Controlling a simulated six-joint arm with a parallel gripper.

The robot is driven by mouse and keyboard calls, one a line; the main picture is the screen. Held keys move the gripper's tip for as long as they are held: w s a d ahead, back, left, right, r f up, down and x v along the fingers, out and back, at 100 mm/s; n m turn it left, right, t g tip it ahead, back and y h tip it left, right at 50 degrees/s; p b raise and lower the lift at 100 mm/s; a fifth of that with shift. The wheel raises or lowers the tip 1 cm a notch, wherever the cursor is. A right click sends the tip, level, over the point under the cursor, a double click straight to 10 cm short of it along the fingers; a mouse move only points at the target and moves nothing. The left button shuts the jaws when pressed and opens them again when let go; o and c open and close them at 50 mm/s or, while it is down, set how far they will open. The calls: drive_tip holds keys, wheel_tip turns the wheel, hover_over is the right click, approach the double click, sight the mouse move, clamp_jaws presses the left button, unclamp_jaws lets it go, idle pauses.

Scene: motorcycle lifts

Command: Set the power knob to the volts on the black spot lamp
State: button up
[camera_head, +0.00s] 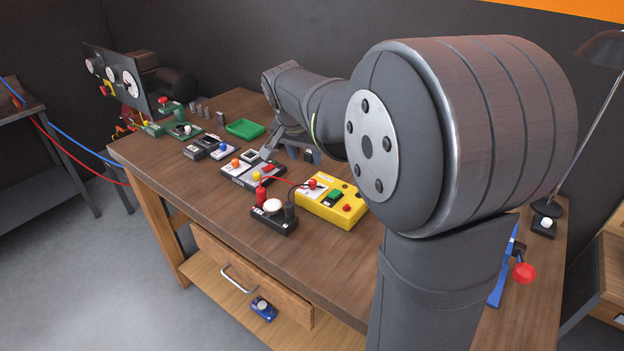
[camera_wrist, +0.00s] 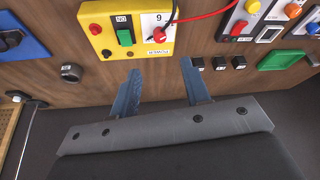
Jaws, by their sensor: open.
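The yellow box (camera_head: 333,203) stands near the middle of the bench. In the wrist view the yellow box (camera_wrist: 103,13) shows a white panel lettered POWER, a digit I cannot read for certain, a red plug or knob (camera_wrist: 160,33), a green switch and a red button. A black unit (camera_head: 273,222) with a white round knob (camera_head: 273,205) stands in front; which knob is the power knob is unclear. A dark-shaded lamp (camera_head: 605,48) stands at the far right; no volts marking is readable. My gripper (camera_wrist: 161,90) is open and empty, behind the yellow box.
Red and black leads join the black unit and the yellow box. A grey control box (camera_head: 253,174), green tray (camera_head: 245,129) and small black blocks (camera_wrist: 218,64) are nearby. A round dark knob (camera_wrist: 71,73) is beside my gripper.

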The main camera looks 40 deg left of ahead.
sight(313, 181)
drive_tip(key=x, duration=1.1)
drive_tip(key=shift+w+f, duration=0.2)
drive_tip(key=shift+f, duration=0.05)
drive_tip(key=shift+c, duration=0.4)
clamp_jaws()
drive_tip(key=shift+n, duration=0.3)
drive_tip(key=n+y, duration=0.1)
drive_tip(key=n, duration=0.1)
drive_tip(key=n+g+y, duration=0.1)
drive_tip(key=n, duration=0.2)
drive_tip(key=shift+w+d, duration=0.1)
drive_tip(key=n+g, duration=0.1)
drive_tip(key=n, duration=0.2)
drive_tip(key=n+g+y, duration=0.1)
drive_tip(key=n, duration=0.2)
